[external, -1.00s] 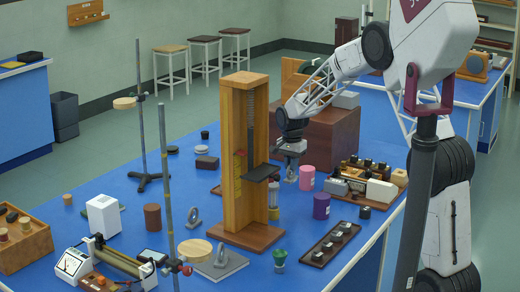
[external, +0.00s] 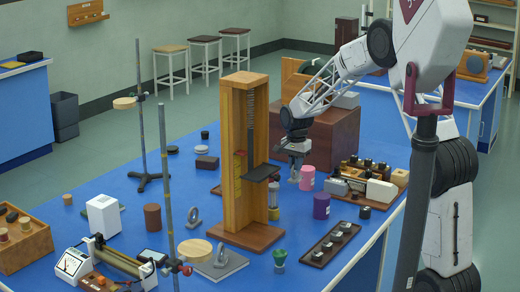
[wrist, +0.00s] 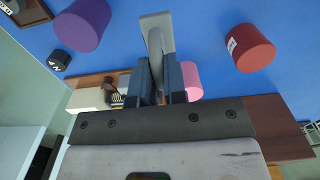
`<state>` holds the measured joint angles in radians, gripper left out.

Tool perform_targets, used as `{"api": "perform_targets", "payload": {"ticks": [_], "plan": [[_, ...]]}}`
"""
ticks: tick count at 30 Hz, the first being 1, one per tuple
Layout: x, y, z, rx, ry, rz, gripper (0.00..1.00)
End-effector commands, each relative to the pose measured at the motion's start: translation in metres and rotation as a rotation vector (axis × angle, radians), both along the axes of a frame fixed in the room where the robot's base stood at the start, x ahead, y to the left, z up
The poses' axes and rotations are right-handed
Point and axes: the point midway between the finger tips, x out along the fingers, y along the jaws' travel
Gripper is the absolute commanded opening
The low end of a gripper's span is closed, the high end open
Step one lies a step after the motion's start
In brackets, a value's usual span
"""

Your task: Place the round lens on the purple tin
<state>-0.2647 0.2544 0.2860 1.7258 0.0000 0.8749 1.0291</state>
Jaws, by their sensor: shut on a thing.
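The round lens (wrist: 157,38), a grey framed piece seen nearly edge-on in the wrist view, is held between the two dark fingers of my gripper (wrist: 158,82). In the external view my gripper (external: 296,166) hangs in the air in front of the dark wooden box, and the lens in it is small and unclear. The purple tin (external: 321,205) stands upright on the blue table, to the lower right of my gripper and apart from it. The purple tin (wrist: 82,25) is also at the upper left in the wrist view. Its top looks bare.
A pink tin (external: 307,178) stands close beside my gripper. A tall wooden stand (external: 245,165) with a dark shelf rises just to the left. A board with blocks (external: 368,180) lies to the right, and a dark strip (external: 331,244) in front. A red tin (wrist: 250,47) shows in the wrist view.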

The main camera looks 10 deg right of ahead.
Motion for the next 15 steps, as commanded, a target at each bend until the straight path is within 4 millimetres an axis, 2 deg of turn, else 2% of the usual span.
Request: {"api": "perform_targets", "payload": {"ticks": [15], "plan": [[-0.09,-0.043,0.023,0.001,-0.001,-0.01,0.0]]}}
